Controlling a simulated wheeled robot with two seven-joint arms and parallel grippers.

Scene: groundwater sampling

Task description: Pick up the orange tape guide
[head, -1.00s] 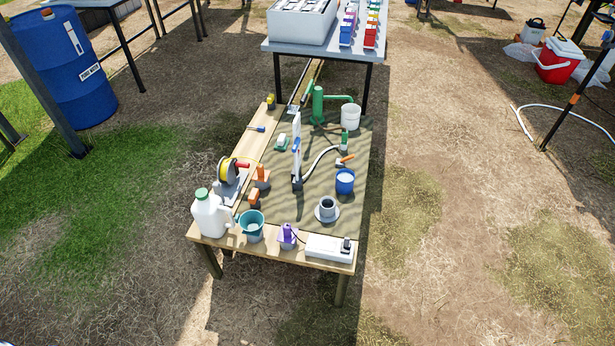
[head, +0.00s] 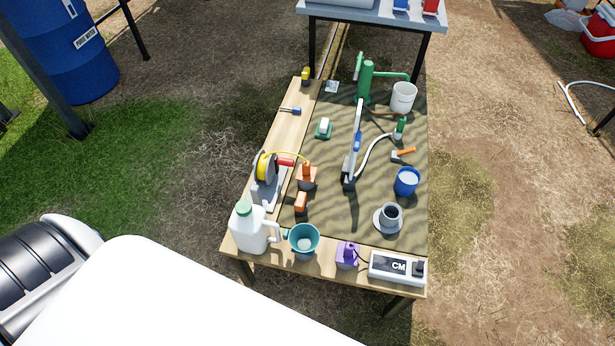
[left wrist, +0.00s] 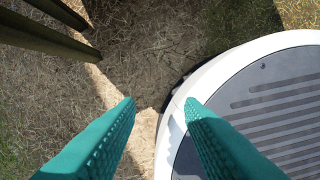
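Two small orange-and-dark pieces stand on the patterned mat beside the yellow tape reel (head: 266,168). The upper orange piece (head: 307,171) stands where the yellow tape ends, and looks like the orange tape guide. The lower orange piece (head: 301,202) is just in front of it. My left gripper (left wrist: 160,104) shows two teal fingers in the left wrist view, spread apart with nothing between them. It is over dry ground and my base, away from the tabletop. My right gripper is in neither view.
A white jug (head: 250,232), a teal pitcher (head: 303,240), a purple device (head: 347,255) and a white box (head: 398,267) line the table's near edge. A green pump (head: 366,80) and blue cup (head: 406,182) stand farther back. Table legs (left wrist: 40,35) show in the left wrist view.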

